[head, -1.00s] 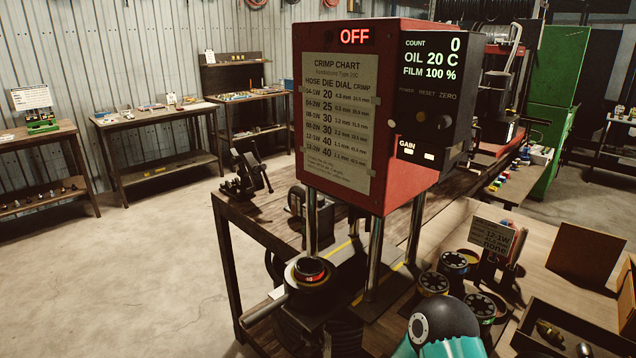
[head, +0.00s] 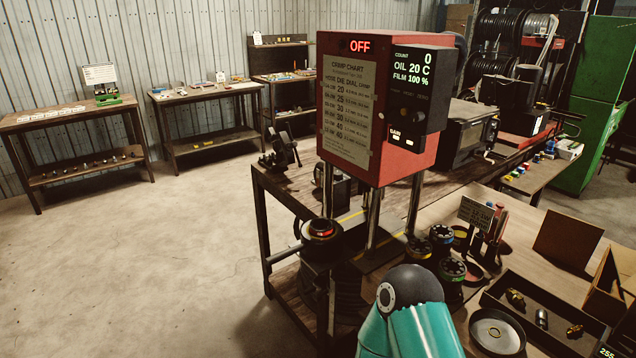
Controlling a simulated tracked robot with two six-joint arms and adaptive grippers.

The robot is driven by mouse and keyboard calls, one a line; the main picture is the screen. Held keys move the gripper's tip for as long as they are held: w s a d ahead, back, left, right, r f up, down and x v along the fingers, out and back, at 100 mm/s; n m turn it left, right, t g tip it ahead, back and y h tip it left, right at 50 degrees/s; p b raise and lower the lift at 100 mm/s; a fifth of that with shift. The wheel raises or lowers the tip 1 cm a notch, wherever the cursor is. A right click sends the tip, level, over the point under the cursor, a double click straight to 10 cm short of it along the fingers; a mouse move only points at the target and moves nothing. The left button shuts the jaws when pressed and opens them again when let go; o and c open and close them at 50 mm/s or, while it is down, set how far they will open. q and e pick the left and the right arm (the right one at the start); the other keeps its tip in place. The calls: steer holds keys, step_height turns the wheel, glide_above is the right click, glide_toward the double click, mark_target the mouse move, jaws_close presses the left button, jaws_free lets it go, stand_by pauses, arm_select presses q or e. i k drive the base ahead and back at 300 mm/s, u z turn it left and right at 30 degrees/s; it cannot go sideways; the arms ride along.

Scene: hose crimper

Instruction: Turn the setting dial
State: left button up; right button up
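The red crimping machine (head: 400,165) stands on the wooden bench with its red OFF sign lit. Its crimp chart (head: 348,110) on the front lists hose, die, dial and crimp values. The black control panel (head: 419,90) on its right side reads COUNT 0, OIL 20 C and FILM 100 %. A small dark knob (head: 411,115) sits low on this panel; I cannot tell if it is the setting dial, and no mark on it is readable. The round die head (head: 321,228) is below. Neither gripper shows; a teal link of my arm fills the bottom middle.
Several round dies (head: 452,268) and a small sign (head: 482,212) stand right of the machine. A tray with fittings (head: 541,318) and a round dish (head: 497,332) lie at lower right. The wooden bench (head: 280,190) extends behind. The floor at left is clear.

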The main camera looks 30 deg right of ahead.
mark_target(338, 174)
steer(key=u, duration=0.2)
steer(key=k, duration=0.55)
steer(key=u, duration=0.45)
steer(key=i, duration=2.6)
steer(key=z, duration=0.4)
steer(key=i, duration=1.35)
steer(key=z, duration=0.75)
steer(key=i, duration=1.2)
steer(key=z, duration=1.4)
steer(key=i, duration=1)
steer(key=z, duration=0.5)
steer(key=k, duration=0.75)
steer(key=z, duration=0.05)
